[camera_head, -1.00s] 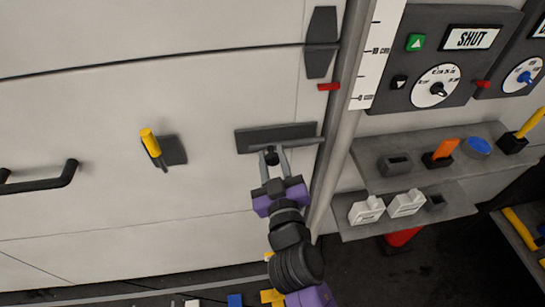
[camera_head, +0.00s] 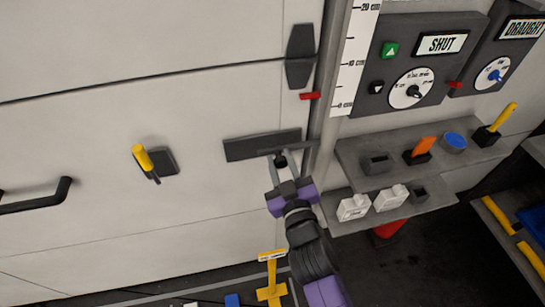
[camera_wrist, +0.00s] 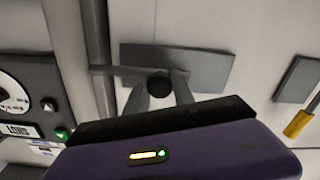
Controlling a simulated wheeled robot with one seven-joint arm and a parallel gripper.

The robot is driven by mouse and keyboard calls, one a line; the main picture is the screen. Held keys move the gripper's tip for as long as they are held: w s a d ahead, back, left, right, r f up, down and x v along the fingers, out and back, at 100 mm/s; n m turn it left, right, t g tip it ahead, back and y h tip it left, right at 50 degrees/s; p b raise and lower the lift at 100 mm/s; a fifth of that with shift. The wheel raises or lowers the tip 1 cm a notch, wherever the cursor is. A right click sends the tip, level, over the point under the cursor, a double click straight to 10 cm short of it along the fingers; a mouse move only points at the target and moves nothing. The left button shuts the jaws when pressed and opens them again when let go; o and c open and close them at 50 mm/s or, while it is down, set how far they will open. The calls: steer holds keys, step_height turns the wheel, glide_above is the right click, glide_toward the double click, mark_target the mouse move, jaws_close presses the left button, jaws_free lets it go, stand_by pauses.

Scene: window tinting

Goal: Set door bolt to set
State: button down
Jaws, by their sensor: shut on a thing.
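The door bolt's dark grey plate (camera_head: 245,147) is fixed on the pale door near its right edge. Its round dark knob (camera_wrist: 160,85) sits in front of the plate's right part in the head view. My gripper (camera_head: 281,163) is shut on this knob, one finger on each side. In the wrist view a thin grey bar (camera_wrist: 108,70) runs from the knob to the vertical post (camera_wrist: 97,45) and reaches its edge. Whether the bar's tip enters anything there is hidden.
A yellow-handled latch (camera_head: 143,158) and a dark pull handle (camera_head: 40,199) are left on the door. Right of the post are a SHUT dial panel (camera_head: 425,75) and a shelf (camera_head: 350,150) with small holders. A yellow stand (camera_head: 270,292) is below.

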steer(key=shift+w+d, duration=0.1)
steer(key=shift+d, duration=0.2)
steer(key=c, duration=1.1)
jaws_free()
steer(key=shift+s+f, duration=0.1)
steer(key=shift+s, duration=0.15)
steer(key=b+v, duration=0.2)
steer(key=v, duration=0.5)
steer(key=shift+s+d, duration=0.1)
steer(key=shift+s, duration=0.05)
